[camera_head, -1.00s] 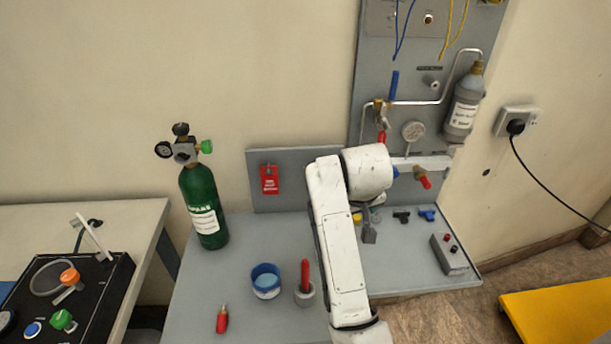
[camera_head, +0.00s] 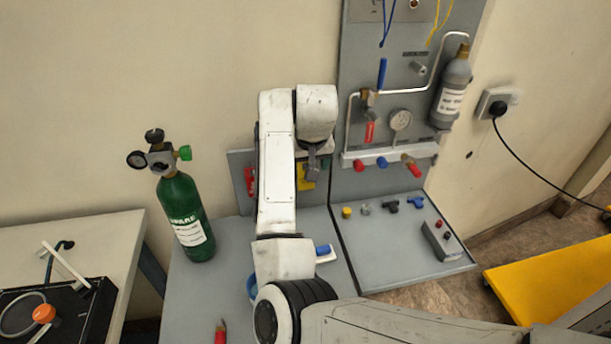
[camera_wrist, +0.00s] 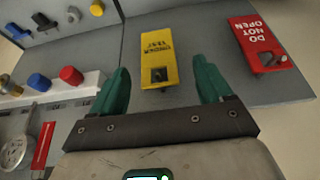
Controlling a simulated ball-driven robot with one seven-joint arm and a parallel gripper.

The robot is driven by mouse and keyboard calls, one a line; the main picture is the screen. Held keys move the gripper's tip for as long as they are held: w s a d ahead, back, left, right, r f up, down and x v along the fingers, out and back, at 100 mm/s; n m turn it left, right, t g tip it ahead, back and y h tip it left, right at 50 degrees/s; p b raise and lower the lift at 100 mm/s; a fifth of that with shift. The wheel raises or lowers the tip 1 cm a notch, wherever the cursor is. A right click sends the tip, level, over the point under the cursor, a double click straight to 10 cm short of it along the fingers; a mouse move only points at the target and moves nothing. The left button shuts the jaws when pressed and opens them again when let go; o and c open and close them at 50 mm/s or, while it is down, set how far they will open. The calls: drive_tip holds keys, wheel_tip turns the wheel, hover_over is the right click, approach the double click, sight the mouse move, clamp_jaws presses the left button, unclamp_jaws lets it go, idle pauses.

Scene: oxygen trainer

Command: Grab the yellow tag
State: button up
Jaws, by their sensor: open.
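The yellow tag (camera_wrist: 158,52) hangs on the grey back panel (camera_wrist: 205,35), with dark print and a small dark peg or hole near its lower part in the wrist view. In the head view the tag (camera_head: 306,177) is partly hidden behind my arm. My gripper (camera_wrist: 165,80) is open, its two green fingers on either side of the tag's near end in the picture, with nothing between them that I can see touching. How far the fingertips are from the panel I cannot tell.
A red "do not open" tag (camera_wrist: 262,45) hangs beside the yellow one. A green cylinder (camera_head: 186,215) stands at left. A white manifold with coloured knobs (camera_head: 390,155) is at right, above several small fittings (camera_head: 390,206). A grey switch box (camera_head: 447,240) sits at the right edge.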

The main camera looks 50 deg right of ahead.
drive_tip(key=shift+p+x, duration=0.5)
drive_tip(key=shift+x, duration=2.1)
drive_tip(key=shift+d, duration=0.1)
drive_tip(key=c, duration=1)
